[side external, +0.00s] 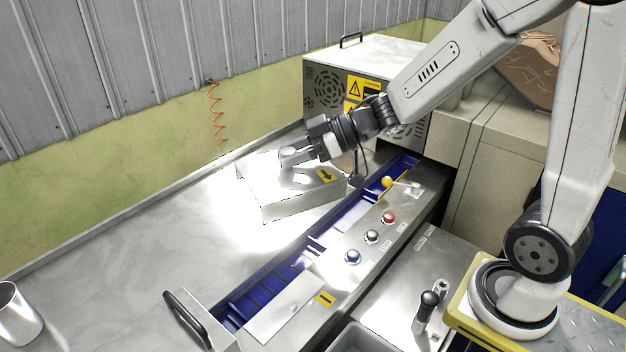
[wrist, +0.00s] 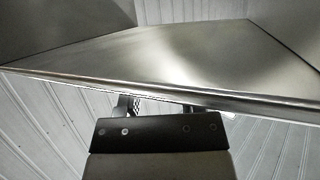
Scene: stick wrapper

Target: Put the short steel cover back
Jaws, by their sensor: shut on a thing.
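The short steel cover (side external: 295,205), a box-like shiny piece with a yellow arrow label, is at the centre of the side view, left of the blue channel (side external: 258,290). My gripper (side external: 297,157) is over its top and shut on it; the exact grip point is lost in glare. I cannot tell whether the cover touches the steel table or is just above it. In the wrist view a broad steel surface (wrist: 180,55) with a straight lower edge fills the upper part, beyond my gripper's dark bracket; the fingertips are mostly hidden there.
A flat steel plate (side external: 285,308) covers part of the channel's near end. Blue, grey and red buttons (side external: 389,217) and a yellow-knobbed lever (side external: 387,182) line the channel's right side. A vented machine box (side external: 345,85) stands behind.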

